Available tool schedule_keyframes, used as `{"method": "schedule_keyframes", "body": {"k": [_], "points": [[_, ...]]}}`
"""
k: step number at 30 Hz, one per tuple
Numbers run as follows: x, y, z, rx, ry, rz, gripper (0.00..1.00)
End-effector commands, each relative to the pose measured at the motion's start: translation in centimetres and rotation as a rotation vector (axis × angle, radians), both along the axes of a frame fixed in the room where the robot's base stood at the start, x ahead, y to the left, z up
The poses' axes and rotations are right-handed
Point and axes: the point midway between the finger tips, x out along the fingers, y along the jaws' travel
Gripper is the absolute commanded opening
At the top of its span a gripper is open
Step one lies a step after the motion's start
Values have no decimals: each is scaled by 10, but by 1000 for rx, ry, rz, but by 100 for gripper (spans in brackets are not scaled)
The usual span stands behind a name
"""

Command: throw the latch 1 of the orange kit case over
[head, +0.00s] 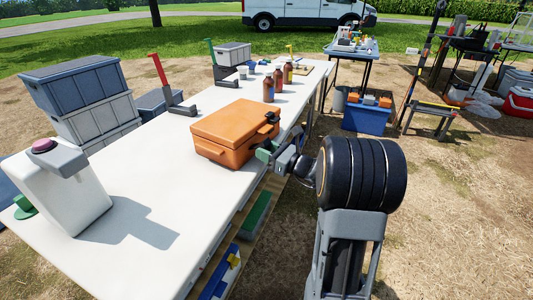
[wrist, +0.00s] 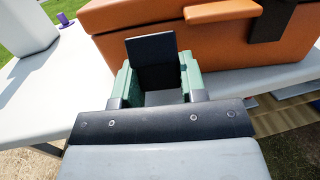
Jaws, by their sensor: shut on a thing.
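The orange kit case (head: 232,125) sits on the white table with its lid down. Its orange side also fills the top of the wrist view (wrist: 220,50). My gripper (head: 264,151) is at the near right side of the case. In the wrist view, the green fingers of my gripper (wrist: 156,82) are shut on a dark latch plate (wrist: 151,50) at the case's side. The plate stands up between the fingers, and its lower end is hard to make out. A second dark latch (wrist: 271,19) shows on the same side, farther right; in the head view it is the black piece (head: 272,117).
Brown bottles (head: 268,88) stand behind the case. A white jug (head: 62,190) with a purple cap stands at the table's left end. Red (head: 158,70) and green (head: 212,52) upright handles stand near the far edge. The white table (head: 150,175) is clear left of the case.

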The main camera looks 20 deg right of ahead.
Motion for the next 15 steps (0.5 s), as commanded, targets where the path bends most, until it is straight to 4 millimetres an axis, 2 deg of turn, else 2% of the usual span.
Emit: {"method": "schedule_keyframes", "body": {"k": [1, 3, 9, 15], "points": [[0, 0, -13, 25, -35, 1, 14], [0, 1, -15, 58, -85, 2, 14], [1, 1, -15, 116, -179, 1, 14], [1, 1, -12, 120, -186, 0, 14]]}}
